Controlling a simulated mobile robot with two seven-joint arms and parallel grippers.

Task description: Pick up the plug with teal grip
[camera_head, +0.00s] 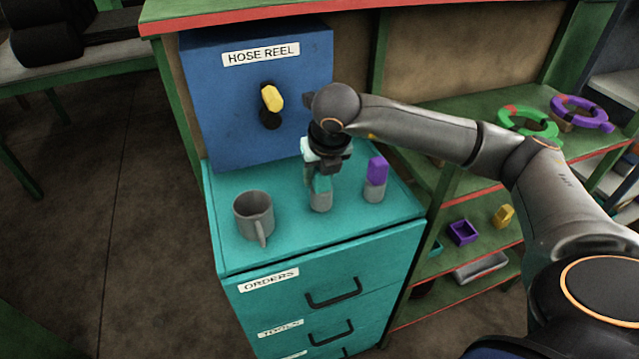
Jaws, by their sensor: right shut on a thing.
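The plug with the teal grip (321,185) stands upright on the teal cabinet top, its grey lower part (321,203) showing below the grip. My right gripper (321,172) comes down on it from above and is shut on its teal grip. The gripper and wrist hide the upper end of the grip. The plug's base looks to be at the cabinet top; I cannot tell whether it touches. My left gripper is not in view.
A purple-gripped plug (377,170) stands close on the right. A grey mug (254,216) stands on the left. The blue hose reel box (230,110) with a yellow handle (272,97) rises behind. Green shelves (480,220) are on the right.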

